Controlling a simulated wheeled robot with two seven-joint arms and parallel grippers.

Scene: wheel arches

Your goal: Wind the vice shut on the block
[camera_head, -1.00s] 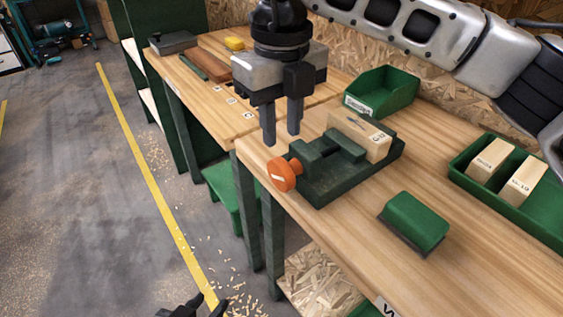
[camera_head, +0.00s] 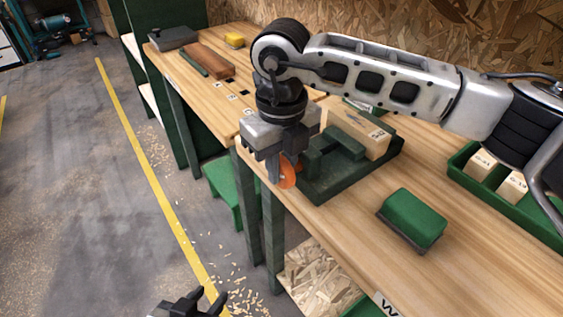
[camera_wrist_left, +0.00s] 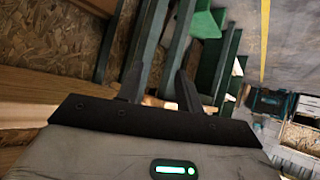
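The dark green vice (camera_head: 352,177) is on the bench near its front edge. A pale wooden block (camera_head: 360,132) sits in it, behind the near jaw (camera_head: 334,150); I cannot tell whether that jaw touches it. The vice's orange handle (camera_head: 288,174) is at its front left. My right gripper (camera_head: 283,173) points down at the handle, its fingers around or beside it and partly hiding it; its grip is unclear. My left gripper (camera_head: 213,296) is low over the floor, away from the vice. In the left wrist view its fingers (camera_wrist_left: 158,84) are apart and empty.
A green brush-like block (camera_head: 415,218) lies right of the vice. A green tray (camera_head: 463,163) with wooden blocks stands at the right. A green stool (camera_head: 228,185) stands below the bench's left side.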

